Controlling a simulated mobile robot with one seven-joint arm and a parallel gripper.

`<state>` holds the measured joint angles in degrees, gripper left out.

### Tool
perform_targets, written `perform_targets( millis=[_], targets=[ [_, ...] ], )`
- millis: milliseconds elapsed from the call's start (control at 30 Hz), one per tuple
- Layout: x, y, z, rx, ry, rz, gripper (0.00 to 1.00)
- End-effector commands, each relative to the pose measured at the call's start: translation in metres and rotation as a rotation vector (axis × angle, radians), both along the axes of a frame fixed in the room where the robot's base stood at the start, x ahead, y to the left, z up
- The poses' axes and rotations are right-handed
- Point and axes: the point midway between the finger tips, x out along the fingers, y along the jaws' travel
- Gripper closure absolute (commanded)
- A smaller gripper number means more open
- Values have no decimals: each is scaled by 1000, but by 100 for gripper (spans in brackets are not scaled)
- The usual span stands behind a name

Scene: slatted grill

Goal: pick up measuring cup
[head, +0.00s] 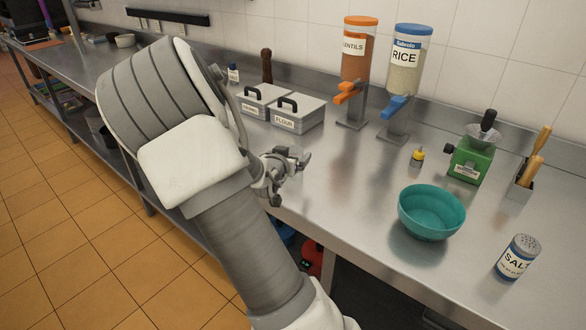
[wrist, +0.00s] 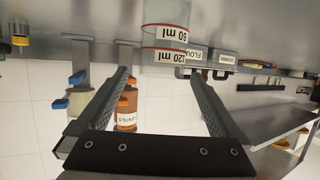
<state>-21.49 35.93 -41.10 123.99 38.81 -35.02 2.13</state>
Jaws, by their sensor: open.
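The measuring cup (wrist: 166,30) is clear, with red lines and "60 ml" and "120 ml" marks. In the wrist view, which is upside down, it is at the top middle, cut off by the frame edge. My gripper (wrist: 160,75) is open and empty, its two dark fingers apart. The cup shows beyond the fingertips, between them sideways but nearer the top of the picture, and no contact shows. In the head view my gripper (head: 289,172) is over the counter's front edge area, and I cannot make out the cup there.
On the steel counter (head: 340,185) stand two lidded containers (head: 298,116), a lentils dispenser (head: 355,65) and a rice dispenser (head: 404,75) behind my gripper. A teal bowl (head: 432,212), a salt shaker (head: 518,257) and a green grinder (head: 470,160) are to the right.

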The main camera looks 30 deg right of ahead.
Motion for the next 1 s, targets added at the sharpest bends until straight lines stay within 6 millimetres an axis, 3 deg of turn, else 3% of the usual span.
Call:
perform_targets(
  millis=[567,867,1000],
  targets=[
    [38,-42,-27,-1,1,-1,0],
    [42,-44,-28,0,1,1,0],
    [42,-44,-28,0,1,1,23]
  ],
)
